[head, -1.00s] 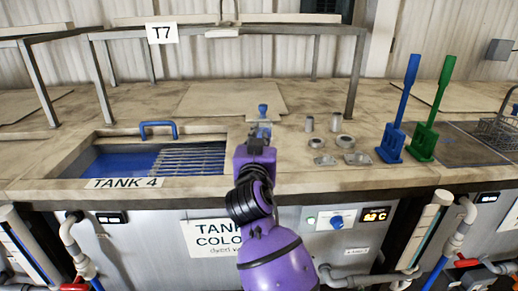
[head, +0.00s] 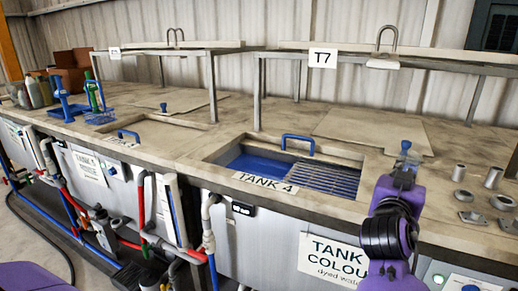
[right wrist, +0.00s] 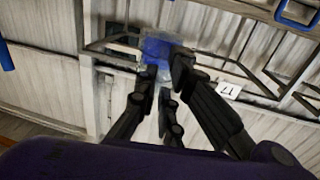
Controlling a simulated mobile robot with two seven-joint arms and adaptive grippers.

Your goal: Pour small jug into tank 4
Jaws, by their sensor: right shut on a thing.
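Tank 4 (head: 265,182) is open in the middle of the head view. Blue liquid (head: 256,164) shows on its left side and a metal rack (head: 328,178) on its right. A blue handle (head: 298,138) stands at its back edge. My right gripper (head: 404,178) is just right of the tank opening, over the bench. It is shut on the small jug (right wrist: 158,50), which is clear with blue in it in the right wrist view. The jug is small and partly hidden by the gripper in the head view. My left gripper is not in view.
Several metal pieces (head: 493,177) lie on the bench at the right. A flat cover (head: 372,128) lies behind my right gripper.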

